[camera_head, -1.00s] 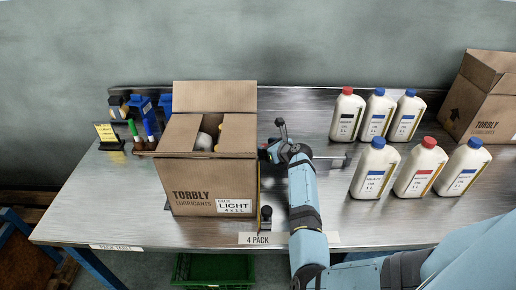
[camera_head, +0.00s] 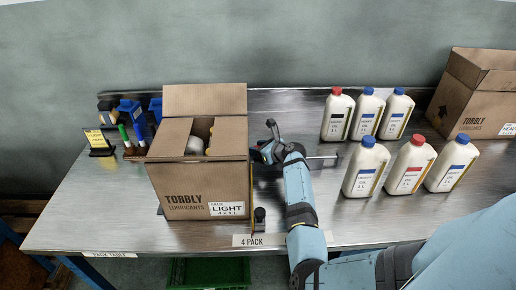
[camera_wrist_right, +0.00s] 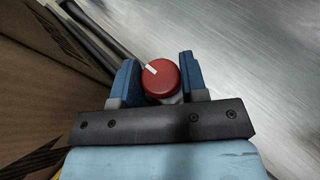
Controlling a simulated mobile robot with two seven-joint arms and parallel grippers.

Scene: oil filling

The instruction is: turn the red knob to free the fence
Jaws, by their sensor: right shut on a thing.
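The red knob (camera_wrist_right: 160,78) shows in the right wrist view as a round red cap with a white mark pointing to its upper left. My right gripper (camera_wrist_right: 160,82) has its two blue fingers on either side of the knob and is shut on it. In the head view my right gripper (camera_head: 268,152) is just right of the open carton; the knob is hidden there by the gripper. The fence shows as a thin upright edge (camera_head: 251,185) along the carton's right side. Dark rods (camera_wrist_right: 98,40) run beside the knob in the wrist view. My left gripper is out of view.
The open carton (camera_head: 205,190) stands left of my right arm with bottles inside. Several white oil bottles (camera_head: 410,165) stand to the right. Another carton (camera_head: 480,95) is at the far right. Pens and a small sign (camera_head: 98,140) are at the left.

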